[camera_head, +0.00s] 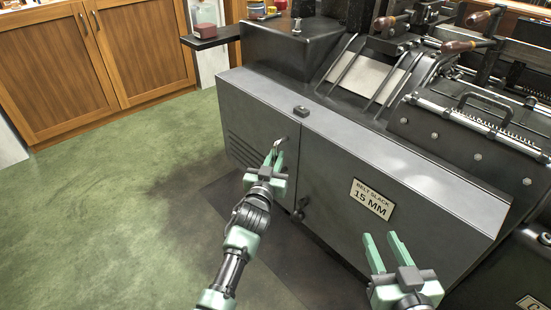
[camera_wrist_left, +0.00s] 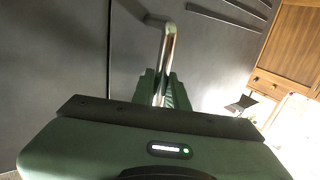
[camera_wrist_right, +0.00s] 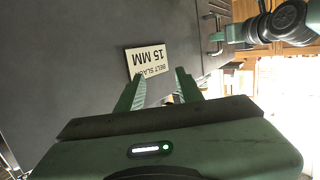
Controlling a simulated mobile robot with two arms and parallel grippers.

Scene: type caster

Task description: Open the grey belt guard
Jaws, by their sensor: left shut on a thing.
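The grey belt guard (camera_head: 257,113) is the flat panel with slotted vents on the machine's front left. It looks flush with the panel beside it, along a vertical seam. A slim metal handle (camera_wrist_left: 168,55) stands out from it near the seam. My left gripper (camera_head: 274,157) is shut on this handle, which shows between its fingers in the left wrist view (camera_wrist_left: 163,88). The fingers hide part of the handle. My right gripper (camera_head: 386,255) is open and empty, in front of the neighbouring panel and below its "BELT SLACK 15 MM" plate (camera_head: 372,199).
A dark latch block (camera_head: 301,111) sits at the seam's top and a dark knob (camera_head: 300,207) lower down. Levers with wooden grips (camera_head: 468,45) stand on the machine. Green floor (camera_head: 110,190) is clear to the left, before wooden cabinets (camera_head: 90,55).

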